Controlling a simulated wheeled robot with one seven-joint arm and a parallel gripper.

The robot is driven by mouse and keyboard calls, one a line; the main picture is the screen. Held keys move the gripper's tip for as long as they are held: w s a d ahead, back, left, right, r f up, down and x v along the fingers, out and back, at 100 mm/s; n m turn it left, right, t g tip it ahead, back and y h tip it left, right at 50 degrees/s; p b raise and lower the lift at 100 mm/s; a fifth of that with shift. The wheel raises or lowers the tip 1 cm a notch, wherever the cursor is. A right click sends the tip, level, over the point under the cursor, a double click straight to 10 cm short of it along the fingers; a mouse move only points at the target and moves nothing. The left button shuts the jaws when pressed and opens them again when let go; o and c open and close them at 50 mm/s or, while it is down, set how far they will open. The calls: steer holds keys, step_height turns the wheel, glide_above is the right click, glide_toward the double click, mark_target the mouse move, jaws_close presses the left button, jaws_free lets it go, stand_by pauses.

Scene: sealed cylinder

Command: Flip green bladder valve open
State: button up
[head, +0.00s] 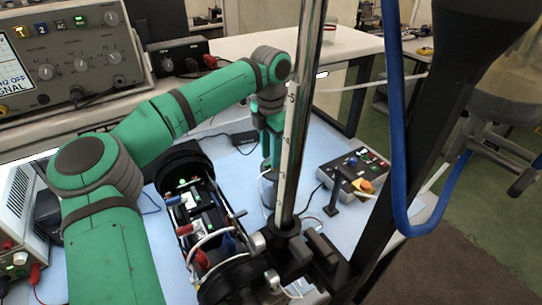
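An open black cylinder frame (183,160) lies on the light blue bench top, packed with electronics, wires and red and blue parts. Small green spots show among its electronics, but I cannot tell whether any is the green bladder valve. My green arm reaches across behind the cylinder. My gripper (271,150) points down over the bench, right of the cylinder's far end and partly hidden behind a shiny metal pole. A dark grey cup-like part stands just below it. The fingers are too small and covered to show whether they are open or shut.
The upright metal pole (296,120) with scale marks stands in front of my gripper. A blue hose (397,130) hangs nearer. Instruments (75,55) stand at left. The bench (315,145) is bare behind the pole.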

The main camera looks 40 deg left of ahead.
step_height(320, 180, up, 10)
steer(key=shift+w, duration=0.15)
steer(key=shift+f, duration=0.1)
stand_by(0.6)
